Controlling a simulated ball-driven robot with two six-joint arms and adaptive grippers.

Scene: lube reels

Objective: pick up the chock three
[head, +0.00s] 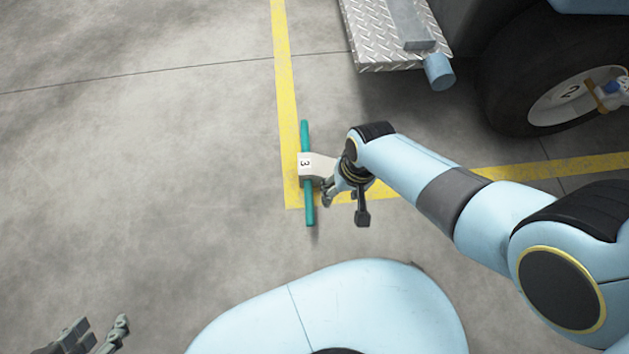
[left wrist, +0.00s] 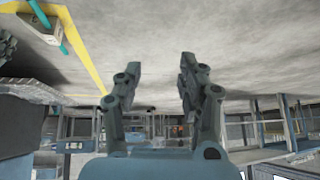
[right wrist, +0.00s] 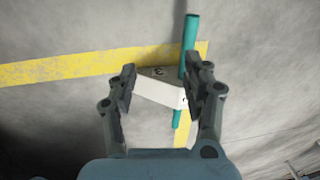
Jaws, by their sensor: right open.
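Chock three (head: 314,166) is a whitish block marked 3 with a long teal bar through it. It rests on the floor at the corner of the yellow lines. My right gripper (head: 343,203) is open just right of the block in the head view. In the right wrist view the block (right wrist: 158,91) shows between the open fingers (right wrist: 161,86), and the right finger overlaps the bar. I cannot tell whether they touch. My left gripper (head: 95,336) is open and empty at the lower left. Its own view shows the chock (left wrist: 38,28) far off at the upper left.
A dark vehicle tyre (head: 520,75) with a white hub stands at the upper right. A tread-plate step (head: 375,35) juts out at the top, with a blue cylinder (head: 439,71) at its corner. The concrete floor left of the yellow line (head: 282,70) is clear.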

